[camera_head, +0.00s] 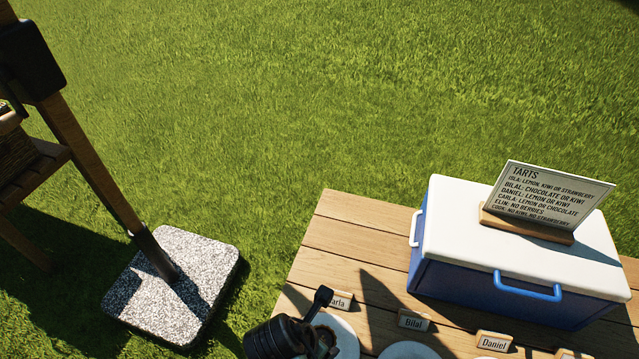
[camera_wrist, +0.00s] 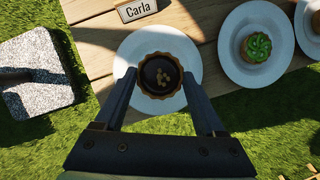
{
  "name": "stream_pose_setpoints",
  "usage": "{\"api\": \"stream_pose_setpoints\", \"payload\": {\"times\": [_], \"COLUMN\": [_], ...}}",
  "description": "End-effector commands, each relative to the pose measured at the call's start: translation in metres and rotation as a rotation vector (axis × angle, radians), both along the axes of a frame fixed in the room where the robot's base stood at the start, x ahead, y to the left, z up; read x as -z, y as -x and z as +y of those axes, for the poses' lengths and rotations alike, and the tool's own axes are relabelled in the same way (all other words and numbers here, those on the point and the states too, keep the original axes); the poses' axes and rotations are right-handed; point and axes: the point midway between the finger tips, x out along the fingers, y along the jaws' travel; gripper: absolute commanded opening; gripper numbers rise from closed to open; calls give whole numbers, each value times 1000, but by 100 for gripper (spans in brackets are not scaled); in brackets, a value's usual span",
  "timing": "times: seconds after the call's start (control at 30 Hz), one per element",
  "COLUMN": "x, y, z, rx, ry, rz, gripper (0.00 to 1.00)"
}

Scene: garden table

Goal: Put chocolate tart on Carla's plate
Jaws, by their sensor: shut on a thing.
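In the wrist view, my gripper (camera_wrist: 160,88) is shut on a chocolate tart (camera_wrist: 160,74), a dark round filling in a golden crust with small pale bits on top. I cannot tell whether the tart touches the plate. In the head view, my gripper (camera_head: 322,340) covers part of Carla's plate (camera_head: 347,338), and the Carla card (camera_head: 341,300) is partly hidden behind it.
A plate (camera_wrist: 231,67) with a green-topped tart (camera_wrist: 256,48) stands to the right of Carla's. Cards for Bilal (camera_head: 413,321) and Daniel (camera_head: 494,341) line the wooden table (camera_head: 350,235). A blue cooler (camera_head: 460,285) with a tart sign (camera_head: 549,194) stands behind. A stone base (camera_head: 175,285) is on the grass.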

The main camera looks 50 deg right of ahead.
Motion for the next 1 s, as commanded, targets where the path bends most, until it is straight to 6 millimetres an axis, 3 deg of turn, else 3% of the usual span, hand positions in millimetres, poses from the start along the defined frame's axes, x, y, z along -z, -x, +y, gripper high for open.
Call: {"api": "stream_pose_setpoints", "payload": {"times": [0.03,0.1,0.27,0.5,0.87,0.9,1.0], "x": [14,23,34,66,68,68,68], "y": [0,0,0,0,0,0,0], "z": [0,0,0,0,0,0,0], "rx": [0,0,2,1,2,2,2], "ry": [0,0,0,0,0,0,0], "rz": [1,1,-1,1,-1,-1,-1], "gripper": [16,16,16,16,16,77,95]}}
